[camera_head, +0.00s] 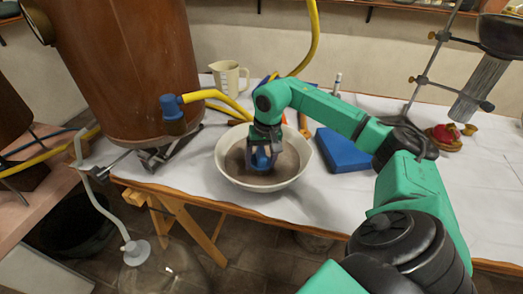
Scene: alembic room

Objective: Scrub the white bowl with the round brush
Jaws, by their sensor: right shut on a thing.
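The white bowl (289,184) stands on the white-covered table near its front edge, with a dark, dirty-looking inside. My right arm reaches in from the right, and my right gripper (261,152) points down inside the bowl. It is shut on the round brush (261,163), of which a small blue part shows between the fingers at the bowl's inner side. The brush's lower end is hard to make out, so I cannot tell whether it touches the bowl. My left gripper is not in view.
A large brown vessel (130,70) with a yellow hose stands left of the bowl. A measuring jug (227,78) is behind. A blue block (343,150) lies right of the bowl under my arm. A metal stand (424,78) and red object (446,132) are further right.

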